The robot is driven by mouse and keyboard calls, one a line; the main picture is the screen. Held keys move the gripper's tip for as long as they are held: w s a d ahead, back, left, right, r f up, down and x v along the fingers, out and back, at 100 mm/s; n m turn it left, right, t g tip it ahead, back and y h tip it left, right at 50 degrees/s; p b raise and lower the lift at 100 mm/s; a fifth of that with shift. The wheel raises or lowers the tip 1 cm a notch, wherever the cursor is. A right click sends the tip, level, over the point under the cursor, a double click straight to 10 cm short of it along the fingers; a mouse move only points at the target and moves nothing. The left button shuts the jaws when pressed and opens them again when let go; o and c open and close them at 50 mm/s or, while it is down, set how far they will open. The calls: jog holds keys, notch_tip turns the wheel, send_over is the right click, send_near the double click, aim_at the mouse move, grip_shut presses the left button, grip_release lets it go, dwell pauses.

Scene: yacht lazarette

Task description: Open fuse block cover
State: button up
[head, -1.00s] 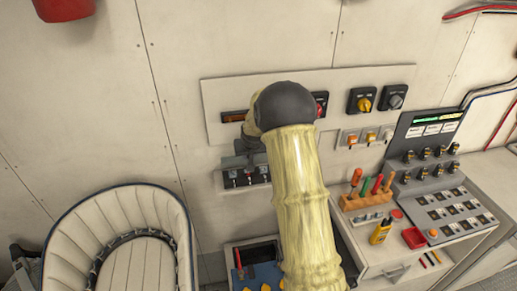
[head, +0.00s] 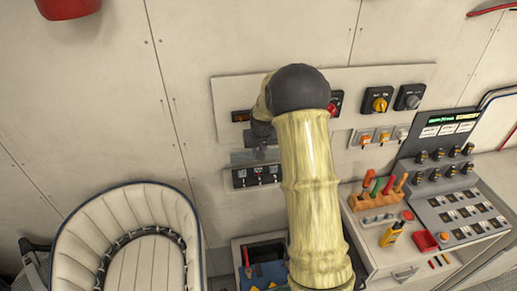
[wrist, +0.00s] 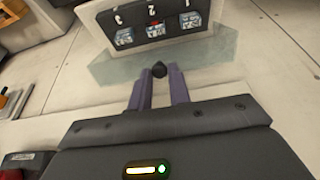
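The fuse block (head: 256,175) is a dark wall unit with several white-and-blue fuses. It shows upside down in the wrist view (wrist: 150,24), with numbers beside the fuses. Its clear, greenish cover (head: 243,157) stands out from the block's upper edge, swung away from the fuse faces, and also shows in the wrist view (wrist: 215,58). A small dark knob (wrist: 159,70) is at the cover's edge. In the head view my arm hides part of the gripper.
Rotary switches (head: 379,100) and small toggles (head: 383,137) are on the wall board to the right. A counter holds an orange tool rack (head: 378,207), a red tray (head: 424,241) and a sloped console (head: 455,210). A padded seat (head: 125,240) stands lower left.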

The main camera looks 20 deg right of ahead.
jog(key=o, duration=0.3)
jog(key=shift+w, duration=0.1)
jog(key=shift+o, duration=0.2)
jog(key=d+b+v, duration=0.1)
jog(key=b+v, duration=0.5)
jog(key=v, duration=1.1)
jog(key=shift+a+r, duration=0.2)
jog(key=shift+a, duration=0.3)
jog(key=shift+f, duration=0.1)
jog(key=s+a+f+b, duration=0.3)
jog(key=s+a+f, duration=0.1)
jog(key=s+f, duration=0.7)
jog(key=s+a+f+n+g+b, duration=0.1)
jog(key=s+a+f+b, duration=0.3)
jog(key=s+f, duration=0.8)
jog(key=shift+s+a+f+n+g+y+b, duration=0.2)
jog(key=shift+s+n+g+y+b, duration=0.1)
jog(key=shift+s, duration=0.1)
